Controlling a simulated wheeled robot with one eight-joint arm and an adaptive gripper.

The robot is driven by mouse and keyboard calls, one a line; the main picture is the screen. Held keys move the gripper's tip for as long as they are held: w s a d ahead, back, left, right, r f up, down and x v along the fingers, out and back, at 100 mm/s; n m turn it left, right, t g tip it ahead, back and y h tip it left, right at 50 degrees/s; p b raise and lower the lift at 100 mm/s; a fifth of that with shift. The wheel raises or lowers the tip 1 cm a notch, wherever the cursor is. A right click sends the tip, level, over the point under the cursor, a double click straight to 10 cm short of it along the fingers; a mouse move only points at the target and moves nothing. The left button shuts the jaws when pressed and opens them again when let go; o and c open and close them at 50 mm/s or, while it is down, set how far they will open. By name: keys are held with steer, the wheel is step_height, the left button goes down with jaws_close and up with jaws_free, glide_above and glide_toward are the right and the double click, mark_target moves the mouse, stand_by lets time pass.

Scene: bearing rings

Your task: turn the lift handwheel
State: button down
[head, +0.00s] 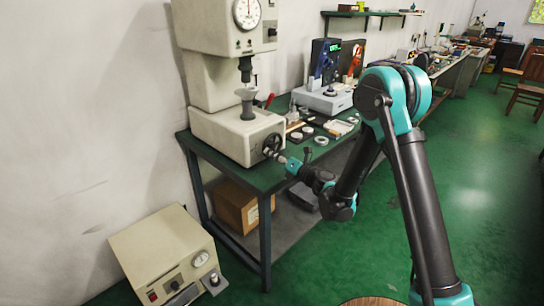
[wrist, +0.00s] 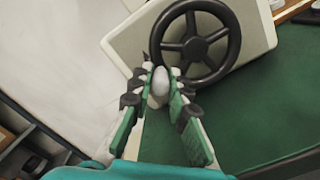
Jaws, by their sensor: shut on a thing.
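The lift handwheel (wrist: 196,45) is black with several spokes and sits on the front face of the pale tester base. In the head view the handwheel (head: 271,144) is small and partly hidden by my gripper (head: 277,156). In the wrist view my gripper (wrist: 161,84) is at the lower left of the wheel's rim, with its two green-padded fingers on either side of a pale rounded handle knob (wrist: 161,82). The fingers are shut on this knob. The pale tester (head: 218,130) has a round dial at its top and a grey dish-like table below its spindle.
A green-topped bench (head: 262,178) carries the tester, with small parts and rings right of it. A blue instrument (head: 325,62) stands farther back. A beige box unit (head: 165,255) is on the floor at left. Open green floor (head: 470,190) lies at right.

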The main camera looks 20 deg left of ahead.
stand_by(0.3)
steer(key=c, duration=1.4)
jaws_free()
steer(key=shift+c, duration=0.2)
steer(key=shift+r, duration=0.15)
step_height(320, 180, up, 10)
steer(key=shift+f, duration=0.15)
